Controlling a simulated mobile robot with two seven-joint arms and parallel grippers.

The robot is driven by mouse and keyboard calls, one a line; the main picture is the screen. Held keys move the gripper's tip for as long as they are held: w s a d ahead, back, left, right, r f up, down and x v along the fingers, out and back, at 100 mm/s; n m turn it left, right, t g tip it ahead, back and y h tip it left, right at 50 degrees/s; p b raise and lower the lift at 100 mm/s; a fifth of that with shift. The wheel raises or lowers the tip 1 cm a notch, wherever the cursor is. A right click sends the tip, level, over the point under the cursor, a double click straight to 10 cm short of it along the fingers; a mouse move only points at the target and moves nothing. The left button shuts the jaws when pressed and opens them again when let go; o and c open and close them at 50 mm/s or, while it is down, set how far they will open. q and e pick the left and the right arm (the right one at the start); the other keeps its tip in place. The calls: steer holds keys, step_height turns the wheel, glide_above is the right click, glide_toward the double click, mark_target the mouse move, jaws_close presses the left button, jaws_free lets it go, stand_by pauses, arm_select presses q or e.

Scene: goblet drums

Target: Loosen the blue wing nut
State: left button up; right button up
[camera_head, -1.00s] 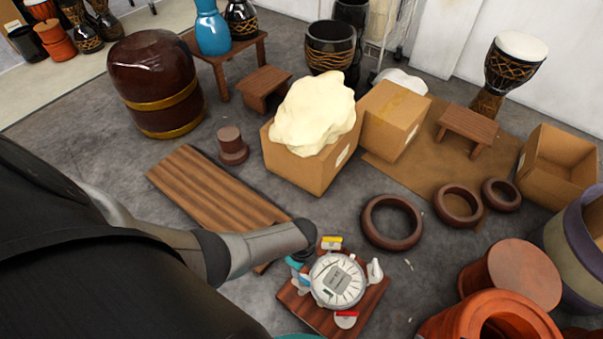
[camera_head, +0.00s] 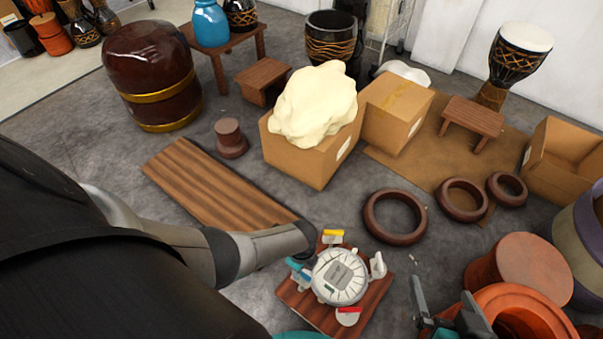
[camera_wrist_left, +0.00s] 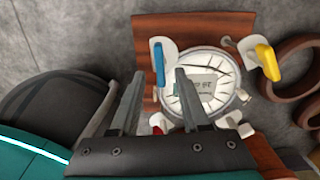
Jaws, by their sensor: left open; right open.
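The blue wing nut (camera_wrist_left: 158,55) stands on a white tab at the edge of a round white drum-like device (camera_wrist_left: 207,95) with a small display. The device (camera_head: 340,277) sits on a wooden board (camera_head: 318,316). My left gripper (camera_wrist_left: 160,78) is open, its fingertips on either side of the nut in the picture; whether they touch it I cannot tell. In the head view the blue nut (camera_head: 304,274) is small and partly hidden beside my left wrist. My right gripper (camera_head: 442,292) is open and empty at lower right, apart from the device.
The device also has a yellow wing nut (camera_head: 333,234), a red one (camera_head: 349,310) and a white one (camera_head: 377,265). Dark rings (camera_head: 395,217) lie behind. Orange drum shells (camera_head: 525,305) stand close to my right gripper. A wooden plank (camera_head: 215,187) lies at left.

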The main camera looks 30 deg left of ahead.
mark_target(302, 276)
arm_select(q)
steer(key=shift+f+b, duration=0.65)
steer(key=shift+f, duration=0.25)
steer(key=shift+f+b, duration=0.45)
arm_select(e)
steer(key=shift+w+a+r+t+y, duration=0.1)
steer(key=shift+a+r+t+y, duration=0.25)
steer(key=shift+a+t, duration=0.35)
steer(key=shift+w+a+r+t+y, duration=0.1)
steer(key=shift+a+r+t+y, duration=0.25)
steer(key=shift+a+t, duration=0.35)
steer(key=shift+w+a+r+t+y, duration=0.1)
steer(key=shift+a+r+t+y, duration=0.15)
steer(key=shift+a+t+y, duration=0.4)
steer(key=shift+d+h, duration=0.1)
steer(key=shift+h, duration=0.15)
arm_select(q)
jaws_close()
